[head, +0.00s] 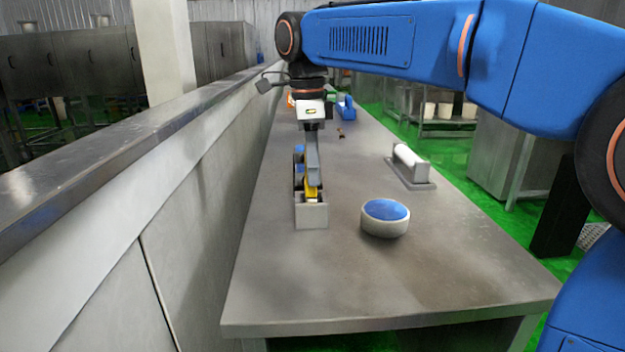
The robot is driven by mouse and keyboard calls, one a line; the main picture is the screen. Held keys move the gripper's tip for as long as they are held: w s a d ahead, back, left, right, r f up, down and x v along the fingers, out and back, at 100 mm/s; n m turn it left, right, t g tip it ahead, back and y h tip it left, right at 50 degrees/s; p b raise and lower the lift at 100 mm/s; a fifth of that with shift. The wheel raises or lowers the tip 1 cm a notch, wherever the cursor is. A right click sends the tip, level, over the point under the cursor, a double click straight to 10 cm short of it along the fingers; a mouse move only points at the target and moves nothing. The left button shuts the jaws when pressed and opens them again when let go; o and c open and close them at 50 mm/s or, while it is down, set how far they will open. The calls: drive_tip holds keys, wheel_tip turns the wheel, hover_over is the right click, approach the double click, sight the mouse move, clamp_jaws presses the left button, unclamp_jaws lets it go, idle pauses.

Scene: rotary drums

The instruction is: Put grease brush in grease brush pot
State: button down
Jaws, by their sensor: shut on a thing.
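My gripper (313,187) points down over the near left part of the metal table. It is shut on the grease brush (311,190), of which a small yellow part shows between the fingers. A small grey open-topped box, which looks like the grease brush pot (311,216), stands on the table right below. The brush's lower end is hidden by the pot's front wall or the fingers, so I cannot tell how deep it sits inside or whether it is just behind.
A round white tub with a blue top (385,218) stands right of the pot. A white cylinder on a grey base (410,166) is farther back at the right. Dark and blue items (298,165) stand close behind the pot. A wall (190,190) borders the table's left. The table front is clear.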

drive_tip(key=shift+f, duration=1.3)
drive_tip(key=c, duration=1.6)
unclamp_jaws()
drive_tip(key=shift+f, duration=0.1)
drive_tip(key=shift+o, duration=0.2)
drive_tip(key=r, duration=1.2)
drive_tip(key=shift+a+r, duration=0.1)
drive_tip(key=shift+a, duration=0.25)
drive_tip(key=shift+d, duration=0.1)
